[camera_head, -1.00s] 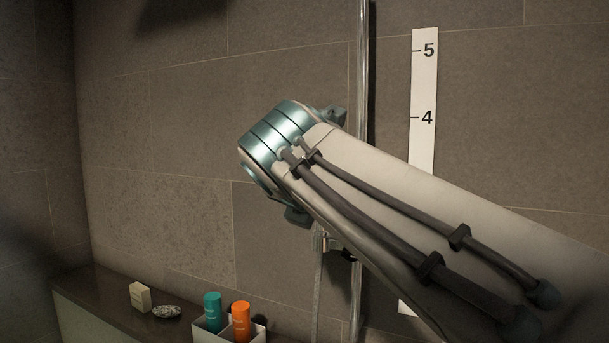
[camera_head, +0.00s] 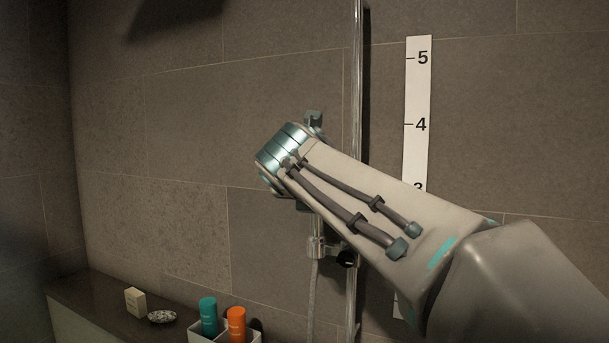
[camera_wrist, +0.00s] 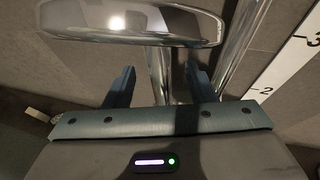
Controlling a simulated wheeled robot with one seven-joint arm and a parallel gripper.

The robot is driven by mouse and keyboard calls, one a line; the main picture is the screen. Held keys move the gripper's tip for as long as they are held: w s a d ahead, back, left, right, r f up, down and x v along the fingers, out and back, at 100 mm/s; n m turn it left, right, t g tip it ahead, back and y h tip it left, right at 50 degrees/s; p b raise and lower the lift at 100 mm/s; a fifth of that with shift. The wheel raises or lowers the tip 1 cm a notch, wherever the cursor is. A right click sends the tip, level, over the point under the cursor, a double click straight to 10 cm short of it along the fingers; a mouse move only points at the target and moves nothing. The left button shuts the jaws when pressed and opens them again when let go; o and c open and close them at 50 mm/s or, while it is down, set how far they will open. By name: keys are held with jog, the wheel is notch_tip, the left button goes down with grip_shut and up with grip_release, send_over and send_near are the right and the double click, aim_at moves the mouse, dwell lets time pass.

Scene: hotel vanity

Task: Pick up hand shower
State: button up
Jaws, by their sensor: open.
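The hand shower (camera_wrist: 130,22) is chrome. In the wrist view its broad head spans the top, and its handle (camera_wrist: 157,75) runs down between the two fingers of my gripper (camera_wrist: 161,72). My gripper is open, with a finger on each side of the handle and visible gaps. In the head view my arm hides the shower head and most of the gripper. The chrome holder (camera_head: 317,248) with the hose below it shows under my wrist.
A vertical chrome rail (camera_head: 357,75) stands close beside the hand shower. A white numbered strip (camera_head: 418,90) is on the tiled wall to the right. A ledge (camera_head: 95,292) at lower left bears a small box, a soap-like piece and teal and orange bottles in a caddy.

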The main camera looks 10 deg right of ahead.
jog(key=x, duration=0.4)
jog(key=shift+w+d+p, duration=0.1)
jog(key=shift+w+p, duration=0.05)
jog(key=shift+p, duration=0.2)
grip_shut()
jog(key=shift+r, duration=0.1)
jog(key=shift+r, duration=0.1)
